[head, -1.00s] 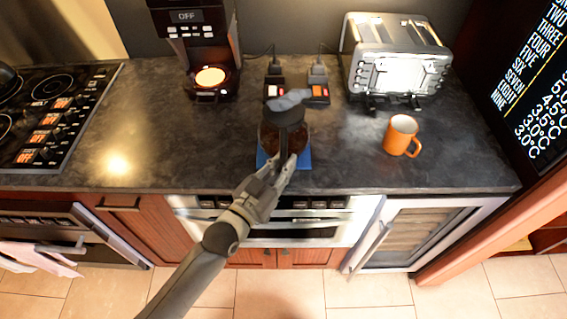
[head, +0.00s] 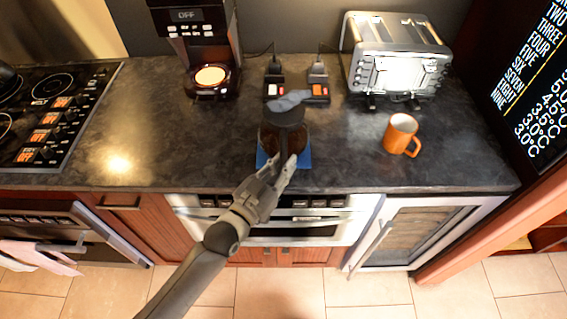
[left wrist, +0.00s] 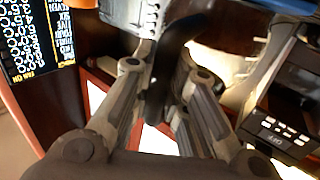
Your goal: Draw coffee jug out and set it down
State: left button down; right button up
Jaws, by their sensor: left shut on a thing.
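The coffee jug (head: 283,132), dark with a black lid, stands over a blue mat (head: 305,160) near the counter's front edge. I cannot tell whether its base touches the mat. My left gripper (head: 287,168) reaches it from the front and is shut on its handle. In the left wrist view the dark handle (left wrist: 164,75) lies between the two fingers of my left gripper (left wrist: 160,78). The coffee maker (head: 200,45) stands at the back left, its lit round plate (head: 210,76) empty. My right gripper is not in view.
An orange mug (head: 402,135) stands to the right of the jug. A silver toaster (head: 397,60) is at the back right. Two small plugged-in devices (head: 296,92) sit behind the jug. A stove (head: 50,110) is at the left. The counter between the stove and the jug is clear.

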pick_arm(q)
jog(key=shift+r, duration=0.25)
jog(key=c, duration=1.3)
grip_release()
jog(key=shift+c, duration=0.2)
jog(key=shift+s+f, duration=0.1)
jog(key=shift+f, duration=0.35)
jog(key=v, duration=1.2)
jog(key=shift+r, duration=0.25)
jog(key=s+a+f+n+g+y+b, duration=0.15)
jog(key=a+f, duration=0.25)
jog(key=f, duration=0.8)
jog(key=s+a+f+g+y, duration=0.3)
jog(key=a+f, duration=0.1)
jog(key=f, duration=0.9)
jog(key=s+a+f+n+g+y+b, duration=0.1)
jog(key=s+a+f+g+y, duration=0.2)
jog(key=f, duration=0.9)
jog(key=s+a+f+n+g+y, duration=0.1)
jog(key=s+a+f+g, duration=0.2)
jog(key=s+f, duration=0.5)
jog(key=s+a+f+n+g+y+b, duration=0.1)
jog(key=s+a+f+g, duration=0.1)
jog(key=s+f, duration=0.7)
jog(key=s+g, duration=0.1)
jog(key=s, duration=0.7)
jog(key=shift+a+f, duration=0.35)
jog(key=shift+a, duration=0.05)
